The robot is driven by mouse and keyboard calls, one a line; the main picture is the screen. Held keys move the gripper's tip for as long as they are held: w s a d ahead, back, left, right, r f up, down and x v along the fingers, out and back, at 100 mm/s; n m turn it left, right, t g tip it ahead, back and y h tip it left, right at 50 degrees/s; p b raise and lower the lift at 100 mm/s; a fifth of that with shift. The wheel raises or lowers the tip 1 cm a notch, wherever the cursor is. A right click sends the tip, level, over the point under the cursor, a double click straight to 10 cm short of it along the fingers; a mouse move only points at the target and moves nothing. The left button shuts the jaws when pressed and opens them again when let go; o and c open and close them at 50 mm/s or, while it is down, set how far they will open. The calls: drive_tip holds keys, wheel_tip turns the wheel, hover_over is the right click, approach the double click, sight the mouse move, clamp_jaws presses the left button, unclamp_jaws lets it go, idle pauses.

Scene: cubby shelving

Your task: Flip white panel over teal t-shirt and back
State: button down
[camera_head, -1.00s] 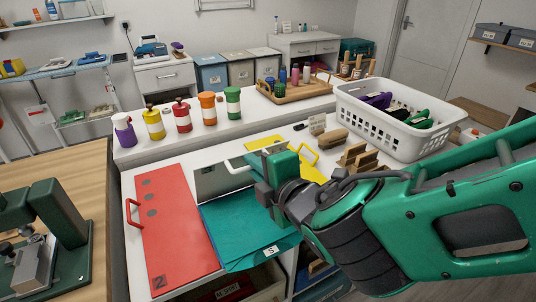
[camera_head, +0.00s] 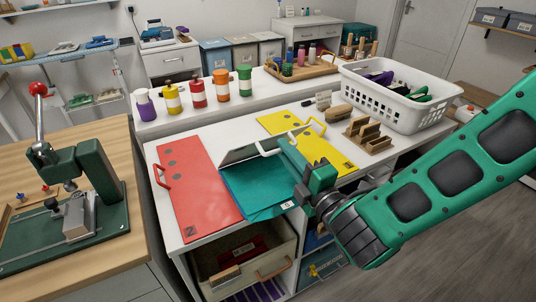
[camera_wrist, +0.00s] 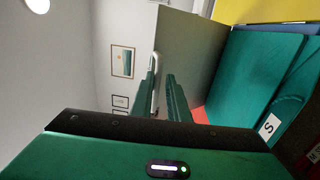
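The white panel (camera_head: 262,146) looks grey in shade and stands tilted up, leaning over part of the teal t-shirt (camera_head: 262,188) on the white counter. The teal shirt lies folded beside the red panel, with an "S" tag at its front edge. My gripper (camera_head: 283,145) is at the panel's white handle, its fingers close together. In the wrist view the panel (camera_wrist: 185,55) rises beyond my fingers (camera_wrist: 168,90), and the handle (camera_wrist: 152,88) runs along them. The fingers appear shut on the handle, though their contact is partly hidden. The teal shirt (camera_wrist: 255,70) is at right.
A red panel (camera_head: 196,185) lies left and a yellow panel (camera_head: 325,150) behind right. A wooden holder (camera_head: 368,133) and white basket (camera_head: 400,98) stand at right. Several coloured canisters (camera_head: 197,94) line the back ledge. A green press (camera_head: 75,205) sits on the left table.

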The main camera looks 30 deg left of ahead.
drive_tip(key=shift+s+d+f, duration=0.15)
drive_tip(key=shift+d+f, duration=0.05)
drive_tip(key=shift+f, duration=0.35)
drive_tip(key=shift+s+d+f, duration=0.1)
drive_tip(key=shift+d+f, duration=0.05)
drive_tip(key=shift+f, duration=0.4)
drive_tip(key=shift+s+a+r, duration=0.1)
drive_tip(key=c, duration=1.9)
unclamp_jaws()
drive_tip(key=shift+o, duration=0.2)
drive_tip(key=shift+a, duration=0.2)
drive_tip(key=shift+s, duration=0.15)
